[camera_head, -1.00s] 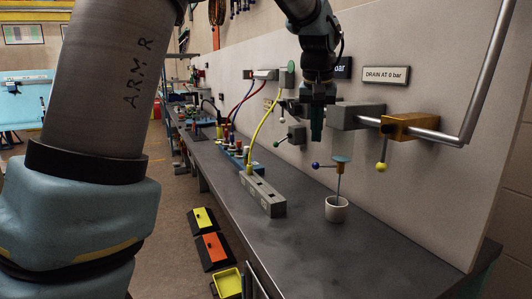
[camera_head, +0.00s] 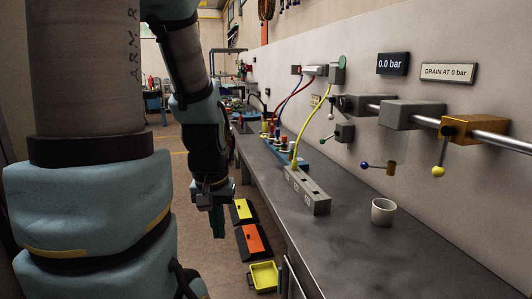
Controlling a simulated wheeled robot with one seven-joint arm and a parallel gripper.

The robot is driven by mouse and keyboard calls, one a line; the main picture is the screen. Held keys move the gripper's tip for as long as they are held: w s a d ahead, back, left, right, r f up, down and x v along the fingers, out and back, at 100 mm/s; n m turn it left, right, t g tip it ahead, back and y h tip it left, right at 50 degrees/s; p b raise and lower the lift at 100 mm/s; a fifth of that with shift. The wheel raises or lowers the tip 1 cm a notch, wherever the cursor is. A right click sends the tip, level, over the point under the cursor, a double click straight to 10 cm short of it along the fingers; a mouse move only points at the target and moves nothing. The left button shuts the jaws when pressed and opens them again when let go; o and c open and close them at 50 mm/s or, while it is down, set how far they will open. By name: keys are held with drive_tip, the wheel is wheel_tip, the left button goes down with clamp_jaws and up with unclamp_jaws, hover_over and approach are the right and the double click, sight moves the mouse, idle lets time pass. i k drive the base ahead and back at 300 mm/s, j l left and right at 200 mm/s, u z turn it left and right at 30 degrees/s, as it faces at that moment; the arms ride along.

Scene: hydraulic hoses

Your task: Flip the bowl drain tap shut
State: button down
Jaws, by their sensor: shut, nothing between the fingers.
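A small tap with a brass body (camera_head: 390,168) and a blue ball lever (camera_head: 365,166) is on the wall panel above the bench. Its lever points left, roughly level. A white cup (camera_head: 382,212) stands upright on the bench below it, with no stream visible between them. No label names this tap as the bowl drain. My gripper (camera_head: 218,228) is shut and empty, pointing down. It is well left of the tap, beyond the bench's left edge and apart from everything on the bench.
A brass block (camera_head: 462,129) with a yellow ball lever (camera_head: 438,171) sits on the pipe at right, below a "DRAIN AT 0 bar" sign (camera_head: 447,73). A gauge (camera_head: 392,64) reads 0.0 bar. A grey slotted block (camera_head: 307,190) lies on the bench. Bins (camera_head: 263,275) stand below.

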sight(364, 165)
drive_tip(key=z, duration=1.05)
